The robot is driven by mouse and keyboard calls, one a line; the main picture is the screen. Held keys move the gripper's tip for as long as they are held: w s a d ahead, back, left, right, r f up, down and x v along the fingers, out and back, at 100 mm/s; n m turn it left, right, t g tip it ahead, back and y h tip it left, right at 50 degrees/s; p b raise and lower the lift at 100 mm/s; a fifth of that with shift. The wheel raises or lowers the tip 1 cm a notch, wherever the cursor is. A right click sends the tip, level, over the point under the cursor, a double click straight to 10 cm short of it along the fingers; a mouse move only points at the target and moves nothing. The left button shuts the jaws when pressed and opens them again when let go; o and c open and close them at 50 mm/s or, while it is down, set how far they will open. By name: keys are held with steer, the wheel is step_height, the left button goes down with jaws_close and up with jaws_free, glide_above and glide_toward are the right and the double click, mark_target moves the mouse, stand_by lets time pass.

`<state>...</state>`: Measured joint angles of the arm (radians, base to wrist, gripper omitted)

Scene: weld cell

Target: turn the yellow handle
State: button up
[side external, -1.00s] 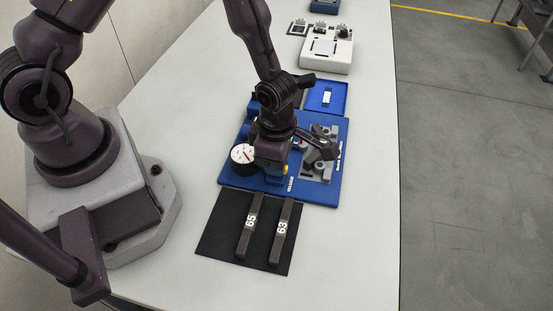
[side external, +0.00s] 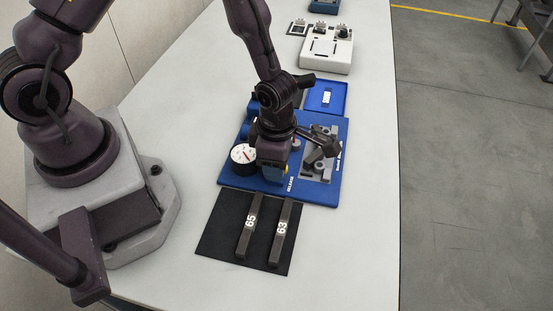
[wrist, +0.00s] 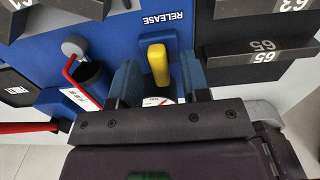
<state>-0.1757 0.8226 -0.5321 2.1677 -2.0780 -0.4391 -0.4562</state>
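The yellow handle (wrist: 157,62) shows in the wrist view beside the word RELEASE on a blue fixture board (wrist: 225,45). My gripper (wrist: 160,78) is open, with one blue finger on each side of the handle. Gaps show between the handle and both fingers, so they appear apart from it. In the side external view my gripper (side external: 272,168) is low over the front of the blue board, and only a small bit of yellow shows by the fingers. The handle's base is mostly hidden there.
A round gauge (side external: 243,153) stands just left of my gripper. A grey clamp assembly (side external: 320,160) is at right. Dark bars marked 65 (side external: 249,228) and 63 (side external: 281,233) lie on a black mat (side external: 218,228) in front. A blue tray (side external: 340,97) and white box (side external: 327,52) stand farther back.

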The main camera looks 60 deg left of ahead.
steer(key=shift+r, duration=0.1)
step_height(320, 180, up, 13)
stand_by(0.5)
